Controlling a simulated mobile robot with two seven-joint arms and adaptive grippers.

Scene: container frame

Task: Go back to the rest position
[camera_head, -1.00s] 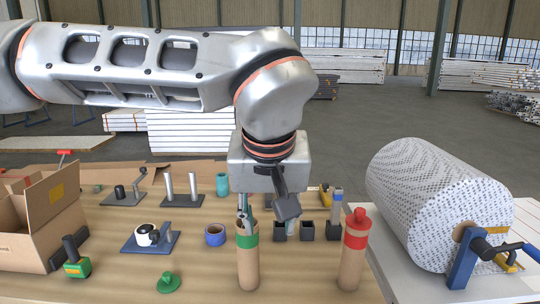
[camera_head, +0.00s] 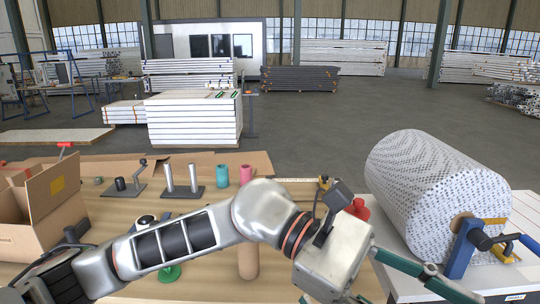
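My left arm reaches in from the lower left and crosses low over the front of the table. My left gripper (camera_head: 415,293) is at the lower right, in front of the white roll. Its two fingers point down and to the right, spread wide apart with nothing seen between them; their tips run near or past the bottom edge. A brown tube (camera_head: 248,262) shows behind the arm, its top hidden. Only the red top (camera_head: 358,208) of another tube shows behind the gripper. My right gripper is not in view.
The wooden table (camera_head: 118,212) holds a cardboard box (camera_head: 58,197) at left, a teal cup (camera_head: 222,176), a pink cup (camera_head: 246,174) and a stand with two metal posts (camera_head: 181,191). A large white roll (camera_head: 430,195) lies at right.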

